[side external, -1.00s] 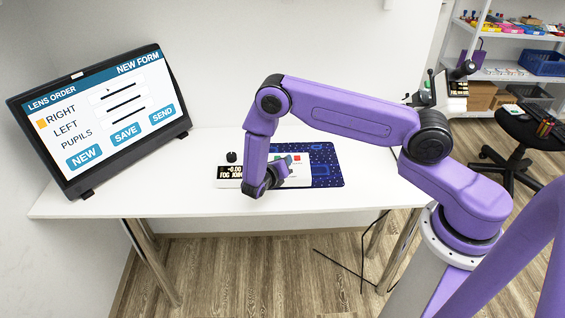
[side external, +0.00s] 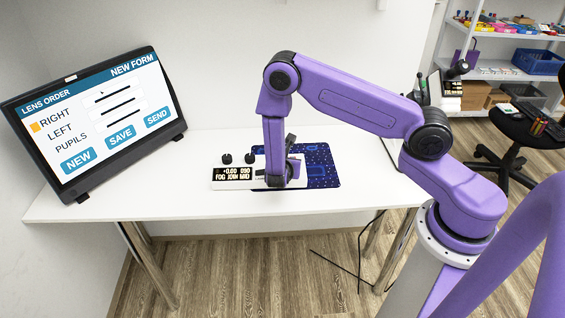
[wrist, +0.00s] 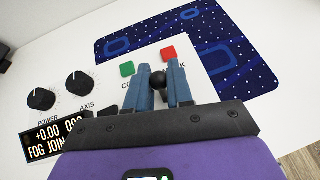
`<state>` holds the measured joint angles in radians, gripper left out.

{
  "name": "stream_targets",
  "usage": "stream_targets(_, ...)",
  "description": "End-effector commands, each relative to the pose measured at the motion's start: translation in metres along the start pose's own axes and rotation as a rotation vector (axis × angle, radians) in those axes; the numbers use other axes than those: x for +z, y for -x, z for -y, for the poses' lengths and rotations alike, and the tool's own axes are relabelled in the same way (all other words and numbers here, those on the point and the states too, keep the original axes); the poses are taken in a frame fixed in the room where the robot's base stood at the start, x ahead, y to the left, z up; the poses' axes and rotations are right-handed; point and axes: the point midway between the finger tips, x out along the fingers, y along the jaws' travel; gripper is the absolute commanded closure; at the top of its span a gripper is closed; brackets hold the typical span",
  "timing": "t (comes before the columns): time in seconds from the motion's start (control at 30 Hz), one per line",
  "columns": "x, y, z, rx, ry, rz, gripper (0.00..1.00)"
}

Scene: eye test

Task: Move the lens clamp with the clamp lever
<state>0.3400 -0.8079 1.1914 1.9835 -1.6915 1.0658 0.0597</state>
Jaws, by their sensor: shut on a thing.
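The white control panel (side external: 232,184) lies on the table below my gripper (side external: 286,182). In the wrist view my gripper (wrist: 158,68) has its two blue fingers closed around a small black ball-topped knob (wrist: 158,80). It looks like the clamp lever, but its label is not readable. The fingers hide its stem. The display (wrist: 55,138) reads "+0.00 090" and "FOG JOIN MID". Black dials marked POWER (wrist: 41,99) and AXIS (wrist: 79,84) are left of the fingers. A green button (wrist: 127,69) and a red button (wrist: 168,54) are beyond them. I cannot make out the lens clamp itself.
A dark blue patterned mat (side external: 322,165) lies right of the panel. A tilted screen (side external: 98,125) with a lens order form stands at the table's left. The white table (side external: 150,190) is bare between them. A black stool (side external: 510,160) and shelves (side external: 500,72) stand at the right.

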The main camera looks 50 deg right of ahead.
Motion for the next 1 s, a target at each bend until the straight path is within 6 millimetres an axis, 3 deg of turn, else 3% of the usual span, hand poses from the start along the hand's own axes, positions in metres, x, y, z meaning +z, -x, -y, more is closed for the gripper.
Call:
stream_targets(0.5, -0.002, -0.004, 0.018, 0.186, -0.329, -0.077, 1.0)
stream_targets(1.0, -0.004, -0.006, 0.021, 0.236, -0.42, -0.096, 1.0)
